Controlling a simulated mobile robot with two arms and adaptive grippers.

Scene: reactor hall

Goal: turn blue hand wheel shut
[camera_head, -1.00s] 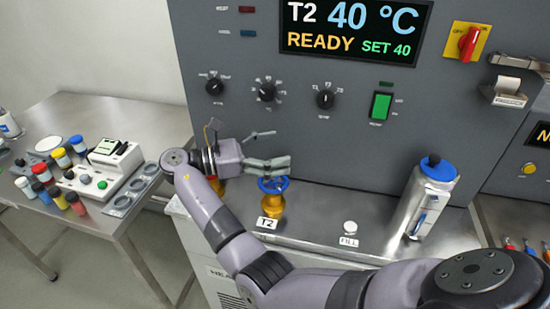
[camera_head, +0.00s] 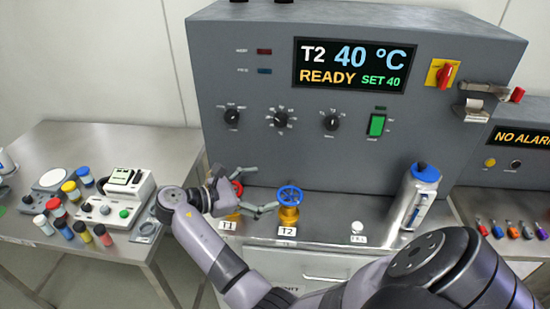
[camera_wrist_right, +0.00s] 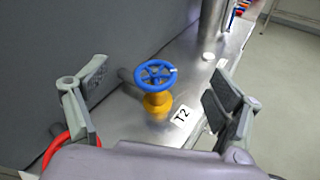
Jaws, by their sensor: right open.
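The blue hand wheel (camera_head: 290,195) sits on a yellow valve body (camera_head: 289,214) behind the T2 label (camera_head: 287,231). My right gripper (camera_head: 262,190) is open just left of the wheel, its fingers pointing right. In the right wrist view the blue wheel (camera_wrist_right: 155,74) lies ahead, between and beyond the two spread fingers (camera_wrist_right: 158,110), and nothing touches it. A white mark shows on the wheel's rim there. My left gripper is not in view.
A red hand wheel (camera_head: 237,188) at the T1 label (camera_head: 228,225) is partly hidden by my right gripper. A steel flask with a blue cap (camera_head: 417,197) stands to the right. The panel (camera_head: 260,140) rises behind. A side table (camera_head: 55,150) holds colored-cap vials.

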